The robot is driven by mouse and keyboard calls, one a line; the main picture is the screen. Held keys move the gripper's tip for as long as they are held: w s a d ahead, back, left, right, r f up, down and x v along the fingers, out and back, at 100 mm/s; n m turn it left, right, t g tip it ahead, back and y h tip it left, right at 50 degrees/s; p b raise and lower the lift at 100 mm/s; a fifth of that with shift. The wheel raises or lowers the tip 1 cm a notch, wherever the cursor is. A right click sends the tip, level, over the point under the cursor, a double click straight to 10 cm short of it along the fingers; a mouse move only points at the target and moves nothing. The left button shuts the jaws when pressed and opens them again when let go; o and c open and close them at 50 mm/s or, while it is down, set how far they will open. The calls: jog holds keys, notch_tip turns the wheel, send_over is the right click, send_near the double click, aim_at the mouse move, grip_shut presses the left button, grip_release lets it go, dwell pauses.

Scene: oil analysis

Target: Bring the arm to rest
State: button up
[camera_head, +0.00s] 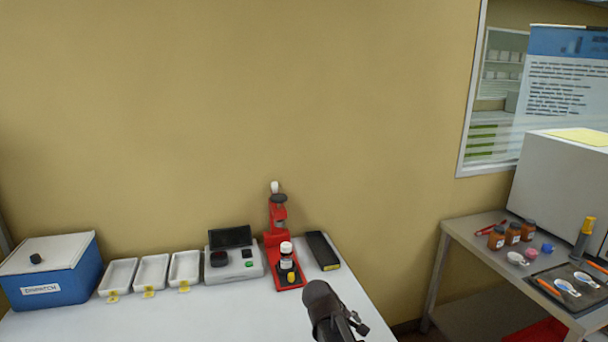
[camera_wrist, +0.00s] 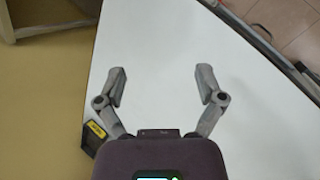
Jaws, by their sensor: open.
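My gripper (camera_wrist: 161,78) is open and empty in the wrist view, its two grey fingers spread wide above the bare white table (camera_wrist: 150,45). In the head view my gripper (camera_head: 354,328) shows at the bottom centre, at the right part of the white table (camera_head: 190,322). My dark arm end is in front of the table's right edge there. Nothing is between the fingers.
On the table stand a blue dispatch box (camera_head: 52,272), white trays (camera_head: 151,272), a grey device (camera_head: 234,262), a red press (camera_head: 278,232) with a white bottle (camera_head: 287,254), and a black block (camera_head: 322,250). A side table (camera_head: 458,232) at right holds brown jars (camera_head: 513,233).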

jog(key=s+d+f+m+g+y, duration=0.1)
jog(key=s+d+f+m+y, duration=0.1)
jog(key=s+d+m+y, duration=0.2)
jog(key=shift+s+d+f+m+g+y, duration=0.3)
jog(key=shift+s+m+y, duration=0.8)
jog(key=shift+s+m, duration=1.4)
